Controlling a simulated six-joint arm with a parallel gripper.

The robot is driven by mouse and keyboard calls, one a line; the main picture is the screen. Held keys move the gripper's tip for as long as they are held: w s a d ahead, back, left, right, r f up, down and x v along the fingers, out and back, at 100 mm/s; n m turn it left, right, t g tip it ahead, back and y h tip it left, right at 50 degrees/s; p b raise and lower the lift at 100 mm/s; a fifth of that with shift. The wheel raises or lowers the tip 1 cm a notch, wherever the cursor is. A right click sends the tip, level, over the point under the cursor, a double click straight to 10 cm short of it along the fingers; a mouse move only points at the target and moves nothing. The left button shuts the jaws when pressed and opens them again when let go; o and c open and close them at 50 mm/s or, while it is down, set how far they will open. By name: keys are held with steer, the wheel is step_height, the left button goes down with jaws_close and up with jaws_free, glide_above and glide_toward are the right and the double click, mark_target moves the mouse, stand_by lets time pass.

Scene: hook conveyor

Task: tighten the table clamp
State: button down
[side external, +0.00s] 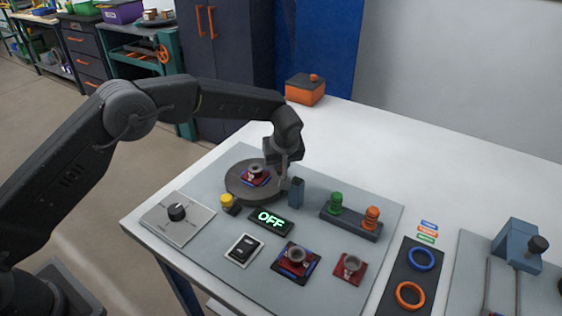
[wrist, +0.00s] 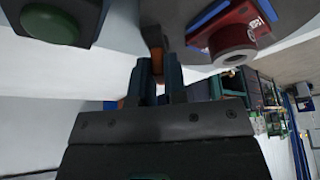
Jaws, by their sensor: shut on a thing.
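The round dark turntable (side external: 234,188) carries a red-and-blue plate with a grey round part (side external: 255,172) on it. A blue-grey upright block (side external: 296,192), which looks like the body of the table clamp, stands at the turntable's right edge. My gripper (side external: 283,168) points down at that edge, just behind the block. In the wrist view my gripper (wrist: 158,78) is shut on a narrow orange piece (wrist: 156,60), apparently the clamp's handle. The rest of the clamp is largely hidden by the fingers. The red plate (wrist: 225,35) shows close by at upper right.
A green knob (side external: 336,201) and an orange knob (side external: 371,216) stand right of the block. In front are a yellow button (side external: 228,201), an OFF display (side external: 270,219), a switch (side external: 244,249), a black dial (side external: 177,212) and two red plates. The back of the table is mostly clear.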

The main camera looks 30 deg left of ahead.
steer(key=shift+m, duration=0.4)
steer(key=m+t+h, duration=0.1)
steer(key=m, duration=0.2)
steer(key=shift+s+a+m, duration=0.1)
steer(key=shift+a+m, duration=0.05)
steer(key=shift+m, duration=0.25)
steer(key=m+h, duration=0.2)
steer(key=m, duration=0.2)
steer(key=shift+a, duration=0.15)
steer(key=m+h, duration=0.1)
steer(key=m, duration=0.3)
steer(key=shift+a+m+h, duration=0.15)
steer(key=shift+m+h, duration=0.25)
steer(key=shift+m+g+h, duration=0.5)
steer(key=shift+m+h, duration=0.2)
steer(key=shift+m, duration=1.6)
steer(key=c, duration=1.2)
jaws_free()
steer(key=shift+o, duration=0.2)
steer(key=shift+r, duration=0.1)
